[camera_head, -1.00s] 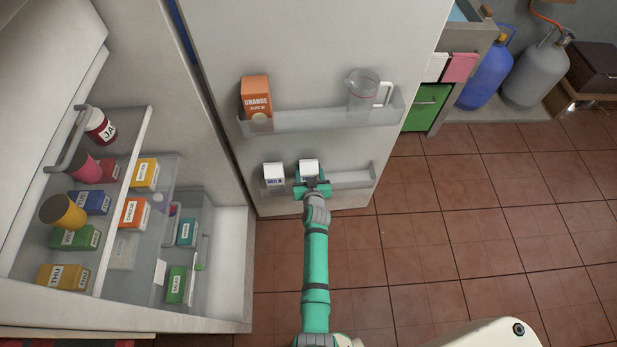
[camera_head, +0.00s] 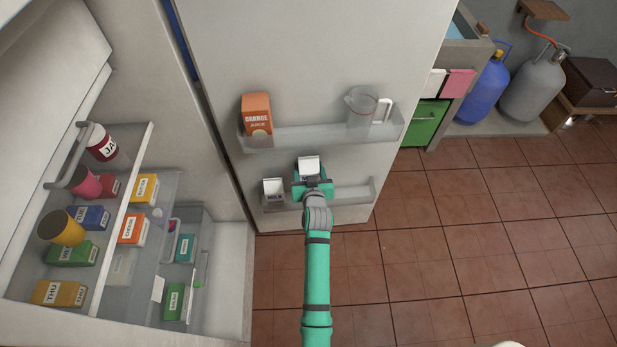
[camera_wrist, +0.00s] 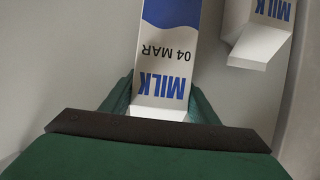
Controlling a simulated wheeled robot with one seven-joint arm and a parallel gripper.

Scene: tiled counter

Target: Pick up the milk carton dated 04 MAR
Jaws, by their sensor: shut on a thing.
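The milk carton dated 04 MAR (camera_wrist: 168,55) is white with a blue band and shows upside down in the wrist view, its label readable. In the head view the top of this carton (camera_head: 308,165) shows just beyond my gripper (camera_head: 314,186), at the lower door shelf. My gripper is shut on this carton, with a green finger on each side of it in the wrist view (camera_wrist: 160,108). A second milk carton (camera_head: 273,190) stands in the lower door shelf to the left. It also shows at upper right in the wrist view (camera_wrist: 258,30); its date is not visible.
The lower door shelf (camera_head: 352,194) has a clear raised front rim. Above it, the upper shelf (camera_head: 315,134) holds an orange juice carton (camera_head: 257,115) and a jug (camera_head: 361,112). The fridge interior at left holds several packs and jars. The tiled floor (camera_head: 440,240) is clear.

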